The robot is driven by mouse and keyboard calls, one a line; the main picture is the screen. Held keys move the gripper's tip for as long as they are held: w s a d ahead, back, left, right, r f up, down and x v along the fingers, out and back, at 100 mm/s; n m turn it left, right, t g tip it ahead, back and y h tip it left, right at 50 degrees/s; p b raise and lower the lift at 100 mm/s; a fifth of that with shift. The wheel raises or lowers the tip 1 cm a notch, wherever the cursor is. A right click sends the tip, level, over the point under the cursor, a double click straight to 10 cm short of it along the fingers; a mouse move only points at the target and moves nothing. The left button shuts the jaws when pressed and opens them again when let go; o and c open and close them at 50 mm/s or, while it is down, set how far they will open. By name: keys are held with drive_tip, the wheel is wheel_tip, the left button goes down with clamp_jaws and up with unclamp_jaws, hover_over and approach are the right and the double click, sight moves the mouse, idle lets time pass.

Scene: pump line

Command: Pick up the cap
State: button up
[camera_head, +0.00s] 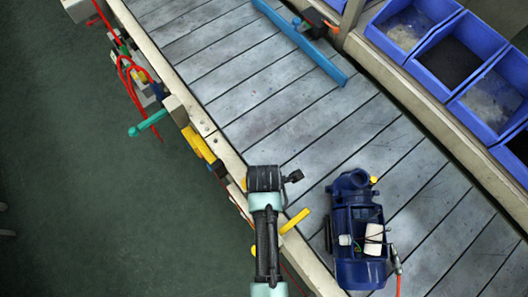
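A blue pump (357,230) sits on the slatted line at the lower right. A white piece (374,239) and a smaller whitish piece (345,240) show on its top. A small yellow-orange piece (374,180) shows at its upper right side. I cannot tell which of these, if any, is the cap. My arm, pale teal and black, reaches up from the bottom edge and ends left of the pump, over the line's near edge. My gripper (279,178) is at this black end, apart from the pump in the picture. Its fingers cannot be made out.
A blue bar (305,45) lies across the upper part of the slatted line (310,125). Blue bins (455,55) stand along the right. Tools with yellow and teal handles (150,123) and red cables hang along the left edge. Dark green floor is free at left.

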drive_tip(key=shift+f, duration=0.25)
drive_tip(key=c, duration=1.4)
drive_tip(key=shift+r, duration=0.1)
